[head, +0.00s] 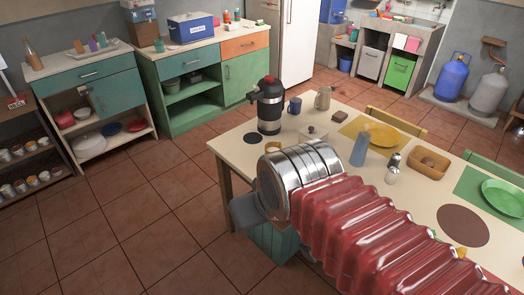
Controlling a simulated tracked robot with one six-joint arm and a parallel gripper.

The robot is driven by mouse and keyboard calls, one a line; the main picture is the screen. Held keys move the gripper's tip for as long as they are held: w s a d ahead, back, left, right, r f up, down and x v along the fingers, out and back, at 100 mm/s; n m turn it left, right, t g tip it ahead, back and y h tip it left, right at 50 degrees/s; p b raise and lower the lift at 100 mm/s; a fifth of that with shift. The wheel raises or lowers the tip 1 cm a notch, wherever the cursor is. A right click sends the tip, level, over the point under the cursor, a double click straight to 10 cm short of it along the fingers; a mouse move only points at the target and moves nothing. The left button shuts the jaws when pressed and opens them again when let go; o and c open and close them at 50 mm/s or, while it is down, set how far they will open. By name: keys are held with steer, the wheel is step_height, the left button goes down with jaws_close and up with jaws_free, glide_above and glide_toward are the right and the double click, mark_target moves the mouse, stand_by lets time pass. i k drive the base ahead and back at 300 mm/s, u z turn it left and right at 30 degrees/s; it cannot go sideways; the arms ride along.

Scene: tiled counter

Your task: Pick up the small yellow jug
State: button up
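No clearly yellow jug stands out in the head view. A small beige-tan jug (323,97) stands upright at the back of the table, right of a blue mug (294,105). A yellowish cup-like thing (273,147) sits nearer, partly hidden behind my arm; I cannot tell whether it is a jug. My arm, with red bellows and a silver banded end, crosses the front of the table. A grey part of my gripper (246,211) shows at the table's near left edge, apart from both. Its fingers are not clear.
A black and silver coffee urn (270,105) stands at the table's back left. The tiled floor on the left is clear.

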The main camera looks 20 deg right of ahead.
mark_target(271, 146)
steer(key=z, duration=0.05)
steer(key=i, duration=0.95)
